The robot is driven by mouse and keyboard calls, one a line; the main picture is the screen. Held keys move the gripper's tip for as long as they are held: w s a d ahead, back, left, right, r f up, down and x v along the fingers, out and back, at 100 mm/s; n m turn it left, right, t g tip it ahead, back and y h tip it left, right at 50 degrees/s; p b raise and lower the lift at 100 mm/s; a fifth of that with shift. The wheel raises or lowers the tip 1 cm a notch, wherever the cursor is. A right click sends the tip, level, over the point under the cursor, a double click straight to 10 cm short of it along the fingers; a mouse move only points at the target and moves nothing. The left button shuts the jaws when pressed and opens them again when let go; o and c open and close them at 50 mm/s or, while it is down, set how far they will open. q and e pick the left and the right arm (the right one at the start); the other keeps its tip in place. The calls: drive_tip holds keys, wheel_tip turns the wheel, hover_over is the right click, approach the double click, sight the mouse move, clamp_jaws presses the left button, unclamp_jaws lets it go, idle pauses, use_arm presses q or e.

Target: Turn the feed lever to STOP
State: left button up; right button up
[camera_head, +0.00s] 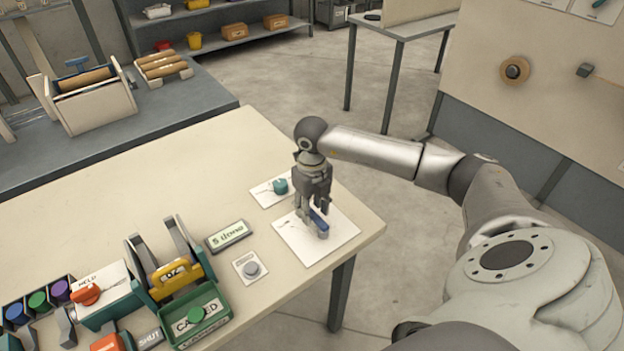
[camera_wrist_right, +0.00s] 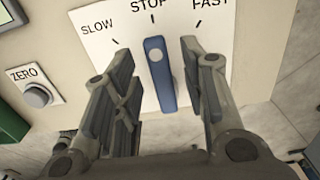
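The blue feed lever (camera_wrist_right: 160,75) stands on a white plate marked SLOW, STOP and FAST (camera_wrist_right: 222,50). In the right wrist view its far end points at the tick under STOP. My right gripper (camera_wrist_right: 158,95) is open, with one finger on each side of the lever. A wide gap shows on the SLOW side and a narrower one on the FAST side. In the head view the lever (camera_head: 320,225) shows below my right gripper (camera_head: 314,212), which partly hides it and its plate (camera_head: 340,228). My left gripper is not in view.
A grey ZERO button (camera_head: 250,268) and a small display (camera_head: 229,236) are left of the lever plate. A teal knob (camera_head: 280,186) sits on another plate behind. A green bin (camera_head: 192,321) and a yellow-handled part (camera_head: 176,273) stand further left. The table's right edge is close.

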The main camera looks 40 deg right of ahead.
sight(312, 212)
wheel_tip(312, 212, up, 12)
drive_tip(key=shift+f, duration=0.15)
idle(0.6)
